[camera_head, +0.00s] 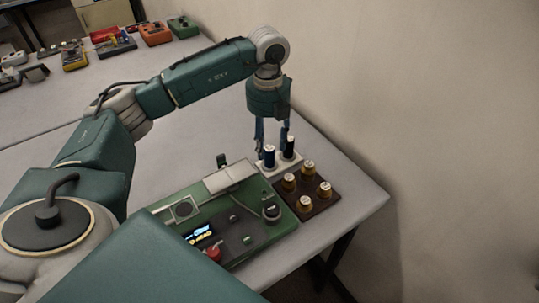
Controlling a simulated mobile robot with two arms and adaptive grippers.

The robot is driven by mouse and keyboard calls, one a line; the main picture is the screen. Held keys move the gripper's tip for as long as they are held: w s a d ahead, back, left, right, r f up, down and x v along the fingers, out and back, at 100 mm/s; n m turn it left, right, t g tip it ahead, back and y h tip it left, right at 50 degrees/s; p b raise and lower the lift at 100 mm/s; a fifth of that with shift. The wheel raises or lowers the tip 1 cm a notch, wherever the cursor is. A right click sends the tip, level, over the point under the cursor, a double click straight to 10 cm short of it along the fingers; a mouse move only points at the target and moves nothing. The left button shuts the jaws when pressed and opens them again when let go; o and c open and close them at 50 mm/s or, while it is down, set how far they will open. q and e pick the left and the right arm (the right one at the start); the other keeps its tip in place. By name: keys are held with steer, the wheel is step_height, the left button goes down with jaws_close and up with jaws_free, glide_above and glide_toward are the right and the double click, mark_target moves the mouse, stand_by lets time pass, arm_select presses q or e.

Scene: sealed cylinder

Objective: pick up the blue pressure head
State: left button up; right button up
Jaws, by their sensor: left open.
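The blue pressure head (269,156) stands upright in a small white holder (266,172) near the table's right end. A dark, nearly black cylinder (289,149) stands beside it in the same holder. My left gripper (271,138) points down just above the holder with its fingers apart, close over the blue pressure head. It holds nothing that I can see. I cannot tell whether the fingers touch the head or the dark cylinder. My right gripper is out of view.
A green device (262,232) with a screen and red knob is in front. More devices (155,34) stand at the far left. The wall is close behind, and the table edge is at the right.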

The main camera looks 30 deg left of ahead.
mark_target(269, 148)
arm_select(q)
steer(key=f, duration=0.1)
steer(key=f+p, duration=0.1)
steer(key=f, duration=0.1)
steer(key=shift+d+f+p, duration=0.25)
steer(key=shift+f+p, duration=0.05)
steer(key=shift+p, duration=0.05)
steer(key=shift+f, duration=0.45)
steer(key=c, duration=0.4)
jaws_close()
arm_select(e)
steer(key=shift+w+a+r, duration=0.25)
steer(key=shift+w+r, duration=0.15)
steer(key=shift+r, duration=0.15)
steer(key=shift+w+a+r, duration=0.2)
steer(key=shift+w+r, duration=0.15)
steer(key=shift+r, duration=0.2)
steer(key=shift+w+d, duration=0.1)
